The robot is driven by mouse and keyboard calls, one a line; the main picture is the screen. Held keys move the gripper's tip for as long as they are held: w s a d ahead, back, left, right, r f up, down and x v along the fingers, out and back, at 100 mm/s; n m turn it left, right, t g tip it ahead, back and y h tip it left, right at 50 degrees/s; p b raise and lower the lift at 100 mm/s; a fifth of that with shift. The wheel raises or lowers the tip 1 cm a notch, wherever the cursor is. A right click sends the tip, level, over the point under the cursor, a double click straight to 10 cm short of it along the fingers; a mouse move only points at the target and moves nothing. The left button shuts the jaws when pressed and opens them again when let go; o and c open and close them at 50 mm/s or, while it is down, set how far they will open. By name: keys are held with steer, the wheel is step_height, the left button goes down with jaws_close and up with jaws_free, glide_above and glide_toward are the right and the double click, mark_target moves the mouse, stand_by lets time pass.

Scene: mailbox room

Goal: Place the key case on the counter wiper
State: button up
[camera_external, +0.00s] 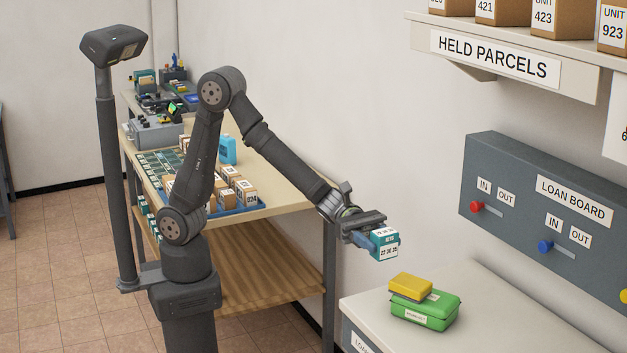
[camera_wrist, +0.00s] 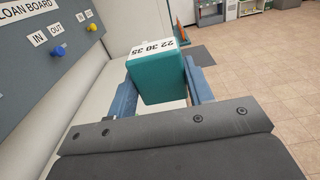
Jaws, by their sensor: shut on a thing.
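A teal box (camera_external: 385,243) with white number labels is between the blue fingers of my gripper (camera_external: 372,238), held in the air above the counter's back edge area. In the wrist view the teal box (camera_wrist: 165,80) sits between both fingers, its white label reading 22 30 35. On the counter lies a green case (camera_external: 427,311) with a small white label too small to read. I cannot tell for certain which of these are the key case and the counter wiper.
The pale counter (camera_external: 510,320) has free room right of the green case. A grey loan board (camera_external: 540,205) with coloured knobs is on the wall, under a parcel shelf (camera_external: 510,68). A side table (camera_external: 290,185) behind my arm holds several boxes.

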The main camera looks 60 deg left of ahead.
glide_above(407, 278)
step_height(407, 278, down, 6)
steer(key=shift+r, duration=0.25)
steer(key=shift+f, duration=2)
steer(key=shift+f, duration=0.2)
steer(key=o, duration=1.1)
